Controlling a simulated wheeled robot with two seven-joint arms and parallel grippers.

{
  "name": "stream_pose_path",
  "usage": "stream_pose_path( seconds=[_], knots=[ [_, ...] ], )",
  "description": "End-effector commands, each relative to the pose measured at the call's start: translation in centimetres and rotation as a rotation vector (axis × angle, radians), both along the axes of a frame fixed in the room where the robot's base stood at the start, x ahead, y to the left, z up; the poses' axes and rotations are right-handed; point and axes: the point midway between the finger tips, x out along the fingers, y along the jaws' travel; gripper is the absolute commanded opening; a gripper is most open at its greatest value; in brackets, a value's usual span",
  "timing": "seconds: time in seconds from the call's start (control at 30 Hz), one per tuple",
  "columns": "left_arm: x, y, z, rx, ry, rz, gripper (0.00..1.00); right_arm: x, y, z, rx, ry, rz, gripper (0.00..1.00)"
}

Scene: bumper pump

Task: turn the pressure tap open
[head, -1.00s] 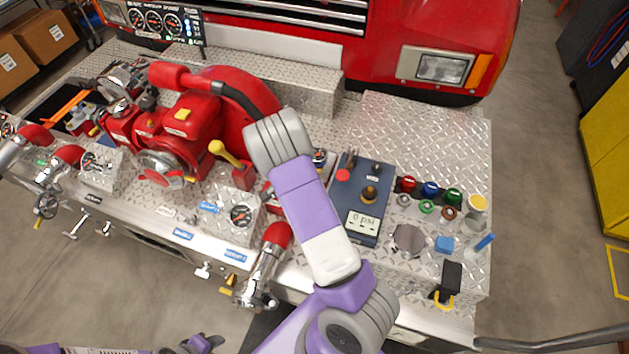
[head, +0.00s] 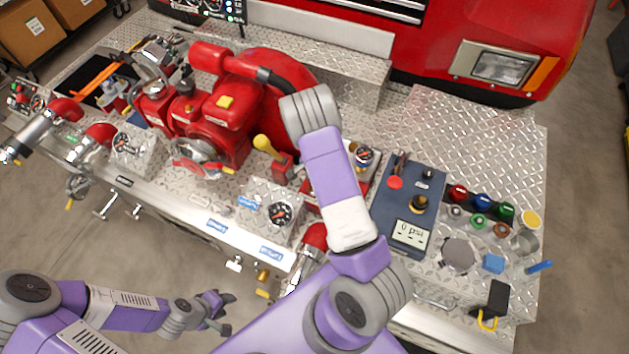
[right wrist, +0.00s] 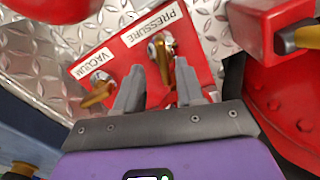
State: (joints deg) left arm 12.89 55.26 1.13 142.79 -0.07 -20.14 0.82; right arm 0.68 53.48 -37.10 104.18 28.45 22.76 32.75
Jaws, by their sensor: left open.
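The pressure tap (right wrist: 160,48) shows in the right wrist view, a steel fitting with a brass lever on a red plate (right wrist: 125,68) labelled PRESSURE and VACUUM. A vacuum tap (right wrist: 100,90) with its own brass lever sits to its left. My right gripper (right wrist: 160,80) is open, with its fingers apart at the pressure tap's lever; contact cannot be told. In the head view my right forearm hides the tap and the right fingers. My left gripper (head: 217,308) is open and empty in front of the bumper, at the lower left.
A red pump (head: 215,115) with a yellow-knobbed lever (head: 266,146) stands left of my right arm. A blue control box (head: 408,215) reading 0 psi is to its right. A gauge block (head: 280,213) and red-capped outlets line the front edge. Bare tread plate (head: 465,135) lies at right.

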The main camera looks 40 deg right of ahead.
Motion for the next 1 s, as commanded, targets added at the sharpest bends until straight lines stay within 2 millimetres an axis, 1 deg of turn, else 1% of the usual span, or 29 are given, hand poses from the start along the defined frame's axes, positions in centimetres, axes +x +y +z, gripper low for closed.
stream_pose_path(
  seconds=[0.03,0.2,0.47,0.5,0.57,0.73,0.9,1.0],
  knots=[
    [0.0,0.0,0.0,0.000,-0.001,0.000,0.43,0.0,0.0,-0.8,0.001,0.002,0.001,0.38],
    [0.1,0.0,0.0,0.000,-0.002,0.001,0.43,0.1,0.0,-1.9,0.000,-0.001,0.002,0.38],
    [0.1,0.0,0.0,0.000,-0.002,0.001,0.43,0.1,0.1,-2.1,0.000,-0.002,0.002,0.38],
    [0.1,0.0,0.0,0.000,-0.002,0.001,0.43,0.1,0.1,-2.1,0.000,-0.001,0.002,0.35],
    [0.1,0.0,0.0,0.000,-0.002,0.001,0.43,0.1,0.1,-2.1,0.000,-0.001,0.002,0.26],
    [0.1,0.0,0.0,0.000,-0.002,0.001,0.43,0.1,0.1,-2.1,0.000,-0.002,0.002,0.00],
    [0.1,0.0,-0.1,0.000,-0.002,0.001,0.43,0.1,0.0,-2.0,0.000,-0.002,0.004,0.00],
    [0.1,0.0,-0.6,0.000,-0.002,0.001,0.43,0.1,0.0,-2.2,0.000,-0.003,0.055,0.00]
  ],
)
